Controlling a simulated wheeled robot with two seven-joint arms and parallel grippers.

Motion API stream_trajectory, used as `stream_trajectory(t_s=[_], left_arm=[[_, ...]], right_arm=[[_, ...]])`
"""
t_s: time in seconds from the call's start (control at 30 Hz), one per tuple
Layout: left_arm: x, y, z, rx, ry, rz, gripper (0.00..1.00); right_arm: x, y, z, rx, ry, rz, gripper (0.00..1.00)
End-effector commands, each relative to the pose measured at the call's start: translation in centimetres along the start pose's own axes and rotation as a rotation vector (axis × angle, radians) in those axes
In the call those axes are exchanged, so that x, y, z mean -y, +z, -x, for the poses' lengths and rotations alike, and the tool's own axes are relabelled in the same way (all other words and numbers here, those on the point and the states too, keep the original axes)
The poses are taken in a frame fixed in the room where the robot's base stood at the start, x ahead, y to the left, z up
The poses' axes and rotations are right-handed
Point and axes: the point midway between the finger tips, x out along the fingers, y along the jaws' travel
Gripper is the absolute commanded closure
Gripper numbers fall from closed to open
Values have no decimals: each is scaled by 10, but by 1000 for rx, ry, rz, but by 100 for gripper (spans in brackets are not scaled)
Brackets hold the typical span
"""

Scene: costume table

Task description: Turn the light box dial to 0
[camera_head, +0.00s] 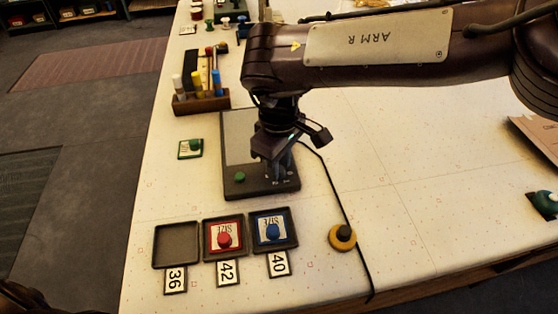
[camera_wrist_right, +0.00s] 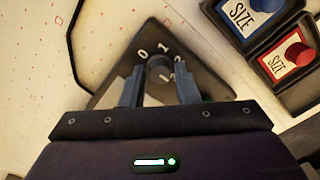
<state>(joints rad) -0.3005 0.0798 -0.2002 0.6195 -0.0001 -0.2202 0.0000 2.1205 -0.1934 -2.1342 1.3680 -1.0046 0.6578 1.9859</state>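The light box (camera_head: 234,140) is a dark flat slab with a pale panel and a green knob (camera_head: 239,177) near its front edge. In the right wrist view its dark corner (camera_wrist_right: 205,85) carries a round dark dial (camera_wrist_right: 160,68) with white digits around it; 0, 1 and 2 are readable. My right gripper (camera_head: 279,165) is over the box's front right part, pointing down. Its two fingers (camera_wrist_right: 158,80) stand apart at either side of the dial; I cannot tell whether they touch it. The dial's pointer is not clear. My left gripper is out of view.
In front stand three dark trays: an empty one (camera_head: 176,259), one with a red-knobbed card (camera_head: 224,253) and one with a blue-knobbed card (camera_head: 259,243). A yellow round piece (camera_head: 342,237) lies by a black cable (camera_head: 338,195). A green-knobbed card (camera_head: 183,156) and brush rack (camera_head: 187,105) stand left.

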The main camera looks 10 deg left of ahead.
Motion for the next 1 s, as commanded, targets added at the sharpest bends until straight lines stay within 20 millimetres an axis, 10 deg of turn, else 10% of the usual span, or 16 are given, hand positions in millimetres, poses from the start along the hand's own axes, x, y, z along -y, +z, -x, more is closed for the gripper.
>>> stream_trajectory(t_s=[0.2,1.0], left_arm=[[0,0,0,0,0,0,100],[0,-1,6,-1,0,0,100]], right_arm=[[0,0,0,0,0,0,100],[0,-1,1,-4,-1,410,100]])
